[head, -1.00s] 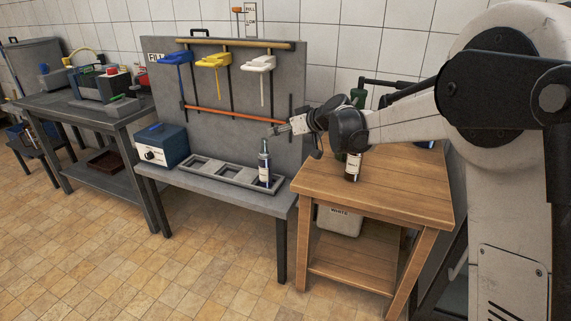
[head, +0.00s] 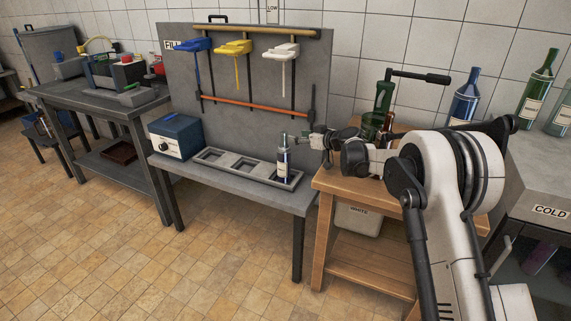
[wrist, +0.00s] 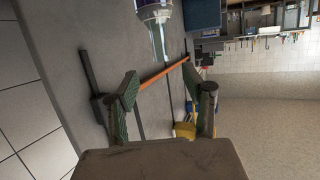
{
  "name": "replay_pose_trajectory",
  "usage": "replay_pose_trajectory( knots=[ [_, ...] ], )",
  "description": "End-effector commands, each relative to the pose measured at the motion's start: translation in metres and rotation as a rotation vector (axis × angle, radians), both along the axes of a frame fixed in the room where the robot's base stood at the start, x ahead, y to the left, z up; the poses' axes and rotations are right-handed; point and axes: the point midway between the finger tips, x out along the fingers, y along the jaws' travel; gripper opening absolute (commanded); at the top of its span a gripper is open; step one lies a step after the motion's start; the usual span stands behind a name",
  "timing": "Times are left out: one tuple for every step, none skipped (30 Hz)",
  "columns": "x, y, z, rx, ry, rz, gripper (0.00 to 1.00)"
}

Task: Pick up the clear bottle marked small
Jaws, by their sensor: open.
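A bottle with a pale label (head: 283,165) stands upright in the right end of the grey tray (head: 208,155) on the grey filling bench. Its marking is too small to read. In the wrist view a glassy, clear-looking bottle (wrist: 156,18) shows at the top edge, partly cut off, with a pale and purple label. My gripper (head: 302,140) is just right of the bottle's neck in the head view. In the wrist view my gripper (wrist: 170,88) is open, with nothing between its fingers. The bottle lies beyond the fingertips, apart from them.
A blue box (head: 175,137) stands left of the tray. Coloured taps (head: 233,48) hang on the grey panel (head: 215,85) behind. A wooden table (head: 345,185) with a green lever device (head: 384,97) is at right. Several bottles stand by the COLD counter (head: 545,180).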

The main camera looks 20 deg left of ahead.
Motion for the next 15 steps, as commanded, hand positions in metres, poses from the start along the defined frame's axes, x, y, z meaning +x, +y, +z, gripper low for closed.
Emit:
replay_pose_trajectory(
  knots=[
    [0.004,0.008,-0.005,0.000,0.000,0.000,0.45],
    [0.006,0.013,-0.006,0.000,0.000,0.000,0.45],
    [0.009,0.018,-0.008,-0.001,0.001,0.001,0.45],
    [0.010,0.022,-0.009,-0.001,0.000,0.001,0.45],
    [0.012,0.025,-0.010,-0.001,0.000,0.001,0.45],
    [0.014,0.028,-0.011,-0.001,0.000,0.001,0.45],
    [0.015,0.030,-0.011,-0.001,0.000,0.000,0.45],
    [0.016,0.031,-0.011,-0.001,0.000,0.000,0.45],
    [0.017,0.033,-0.012,-0.001,0.000,0.000,0.45],
    [0.017,0.034,-0.012,-0.001,0.000,0.000,0.45],
    [0.017,0.035,-0.012,0.000,0.000,-0.001,0.45],
    [0.018,0.037,-0.013,0.000,0.000,-0.001,0.45],
    [0.019,0.039,-0.014,0.000,0.000,0.000,0.45],
    [0.020,0.042,-0.015,0.000,0.000,0.000,0.45],
    [0.022,0.047,-0.017,0.000,0.000,0.000,0.45]
  ],
)
